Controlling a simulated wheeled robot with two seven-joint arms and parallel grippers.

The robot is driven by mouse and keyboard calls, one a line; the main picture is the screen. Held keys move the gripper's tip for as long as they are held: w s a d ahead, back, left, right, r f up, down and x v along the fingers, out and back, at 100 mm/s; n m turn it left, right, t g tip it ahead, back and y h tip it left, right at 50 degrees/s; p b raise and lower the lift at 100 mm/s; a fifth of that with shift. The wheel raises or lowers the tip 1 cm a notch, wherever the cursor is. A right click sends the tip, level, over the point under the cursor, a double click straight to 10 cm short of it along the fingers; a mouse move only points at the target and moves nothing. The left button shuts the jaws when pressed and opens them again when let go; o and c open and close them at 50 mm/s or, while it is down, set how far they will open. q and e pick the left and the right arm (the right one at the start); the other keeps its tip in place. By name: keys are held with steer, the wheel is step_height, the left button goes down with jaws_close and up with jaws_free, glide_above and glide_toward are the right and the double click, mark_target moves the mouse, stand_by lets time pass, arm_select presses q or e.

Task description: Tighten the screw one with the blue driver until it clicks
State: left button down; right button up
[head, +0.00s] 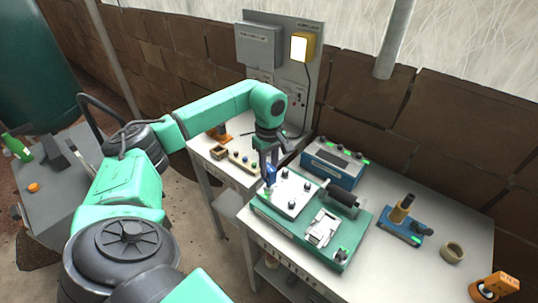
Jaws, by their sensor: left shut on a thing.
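My left gripper (270,160) points down over the left end of the green-based fixture (338,258) on the table. It is shut on the blue driver (270,174), which stands roughly upright in the jaws. The driver's lower end is at the upper left corner of a white plate (291,205) with several dark screw heads. Whether the tip sits in a screw is too small to tell. A screw (265,191) shows close by at the plate's left edge, but I cannot tell which one is screw one. My right gripper is not in view.
A blue box with switches (333,168) stands behind the fixture. The table's right side has free room.

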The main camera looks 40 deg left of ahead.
arm_select(q)
steer(key=shift+n, duration=0.6)
steer(key=shift+r+p, duration=0.9)
steer(key=shift+r, duration=0.25)
step_height(320, 180, up, 5)
steer(key=p, duration=0.4)
stand_by(2.1)
